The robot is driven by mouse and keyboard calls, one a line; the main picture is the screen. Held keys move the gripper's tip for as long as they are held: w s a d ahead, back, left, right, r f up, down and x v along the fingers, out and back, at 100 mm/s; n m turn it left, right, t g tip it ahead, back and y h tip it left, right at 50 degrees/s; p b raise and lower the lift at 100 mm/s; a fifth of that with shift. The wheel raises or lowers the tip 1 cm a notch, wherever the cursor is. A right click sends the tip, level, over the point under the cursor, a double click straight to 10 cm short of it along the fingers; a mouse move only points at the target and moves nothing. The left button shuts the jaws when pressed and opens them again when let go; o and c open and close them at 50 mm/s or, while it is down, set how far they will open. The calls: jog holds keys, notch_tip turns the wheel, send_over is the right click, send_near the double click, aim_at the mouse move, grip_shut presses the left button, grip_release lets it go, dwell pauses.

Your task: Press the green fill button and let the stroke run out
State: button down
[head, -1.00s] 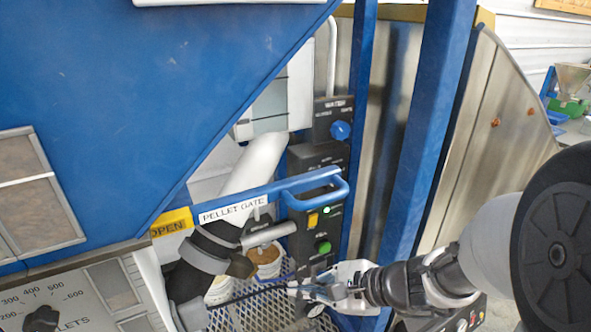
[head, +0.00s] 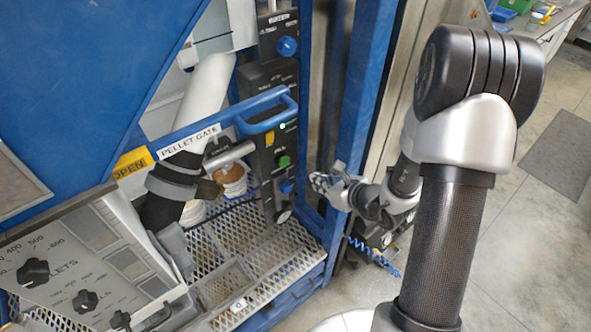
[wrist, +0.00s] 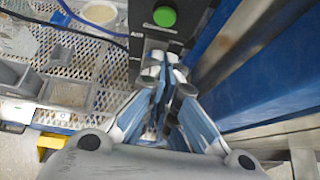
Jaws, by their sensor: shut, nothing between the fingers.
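The green fill button (head: 284,161) is on the black control panel (head: 270,100), below a yellow switch and a small lit green lamp. The button also shows at the top of the wrist view (wrist: 164,16). My gripper (head: 320,182) is to the right of the panel in the head view, in front of the blue post. In the wrist view its fingers (wrist: 161,62) are together and empty, pointing toward the panel just below the button. They appear apart from the button, which is uncovered in both views.
A blue handle marked PELLET GATE (head: 262,112) juts out above the button, beside a yellow OPEN label. The blue post (head: 362,95) stands close right of the panel. A mesh shelf (head: 290,245) lies below, with a bucket (head: 232,178). Open floor is at right.

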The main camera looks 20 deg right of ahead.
aim_at(283, 161)
jog(key=w+r+b+x, duration=0.1)
jog(key=x, duration=1.2)
jog(key=shift+a+r+b, duration=0.15)
jog(key=shift+a+b, duration=0.1)
jog(key=shift+b, duration=0.05)
jog(key=shift+w, duration=0.25)
